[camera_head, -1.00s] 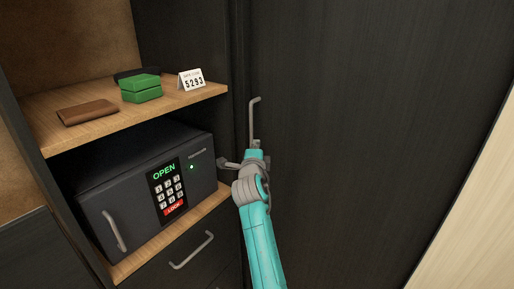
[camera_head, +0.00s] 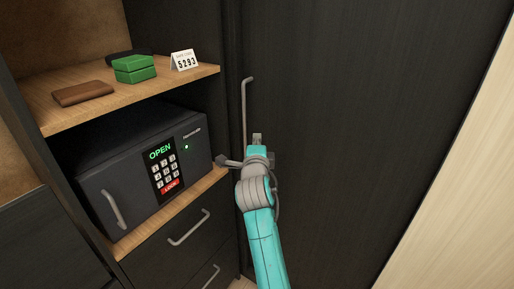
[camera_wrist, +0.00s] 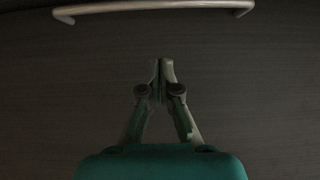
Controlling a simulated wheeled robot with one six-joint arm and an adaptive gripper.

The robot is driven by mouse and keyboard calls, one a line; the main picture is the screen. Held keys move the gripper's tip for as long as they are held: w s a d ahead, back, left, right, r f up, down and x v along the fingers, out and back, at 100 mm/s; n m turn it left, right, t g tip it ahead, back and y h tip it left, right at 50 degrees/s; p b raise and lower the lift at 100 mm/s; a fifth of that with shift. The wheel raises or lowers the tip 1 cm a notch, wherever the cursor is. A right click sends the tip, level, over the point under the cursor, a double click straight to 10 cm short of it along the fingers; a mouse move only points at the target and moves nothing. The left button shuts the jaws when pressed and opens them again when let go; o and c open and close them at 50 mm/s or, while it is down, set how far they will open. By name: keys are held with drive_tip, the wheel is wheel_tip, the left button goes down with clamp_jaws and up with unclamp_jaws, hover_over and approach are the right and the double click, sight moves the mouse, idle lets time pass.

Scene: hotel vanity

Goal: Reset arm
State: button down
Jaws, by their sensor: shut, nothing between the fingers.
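My gripper (camera_wrist: 161,66) is shut, its two fingertips together with nothing between them in the wrist view. In the head view my teal arm reaches up from the bottom, and my gripper (camera_head: 257,138) is mostly hidden behind the wrist. It is in front of the tall dark cabinet door (camera_head: 340,130), to the right of the safe (camera_head: 140,170). The door's long grey handle (camera_head: 244,110) stands just left of and beyond it. That handle shows as a bar across the top of the wrist view (camera_wrist: 150,6), apart from the fingertips.
The safe's display reads OPEN; its door looks closed. The shelf (camera_head: 150,95) above holds a brown wallet (camera_head: 83,93), green boxes (camera_head: 134,69), a dark item (camera_head: 128,55) and a code card reading 5293 (camera_head: 184,61). Drawers with handles (camera_head: 189,228) are below. A pale panel (camera_head: 455,200) is at right.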

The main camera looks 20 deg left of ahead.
drive_tip(key=s+d+f+n+g+h, duration=0.15)
drive_tip(key=s+d+f+n, duration=0.65)
drive_tip(key=s+d+f, duration=1.85)
drive_tip(key=s+d+f+n, duration=0.2)
drive_tip(key=s+d, duration=0.1)
drive_tip(key=s, duration=0.6)
drive_tip(key=s+d+f+n, duration=0.2)
drive_tip(key=s+d, duration=0.2)
drive_tip(key=s, duration=0.5)
drive_tip(key=s+d+r+n+h, duration=0.1)
drive_tip(key=s+r, duration=0.1)
drive_tip(key=s, duration=0.3)
drive_tip(key=s+d+r+n+h, duration=0.1)
drive_tip(key=s+r, duration=0.2)
drive_tip(key=s, duration=0.3)
drive_tip(key=s+d+r+n+g+h, duration=0.1)
drive_tip(key=s+d+r, duration=0.1)
drive_tip(key=s, duration=0.4)
drive_tip(key=shift+s+r, duration=0.25)
drive_tip(key=shift+r, duration=0.15)
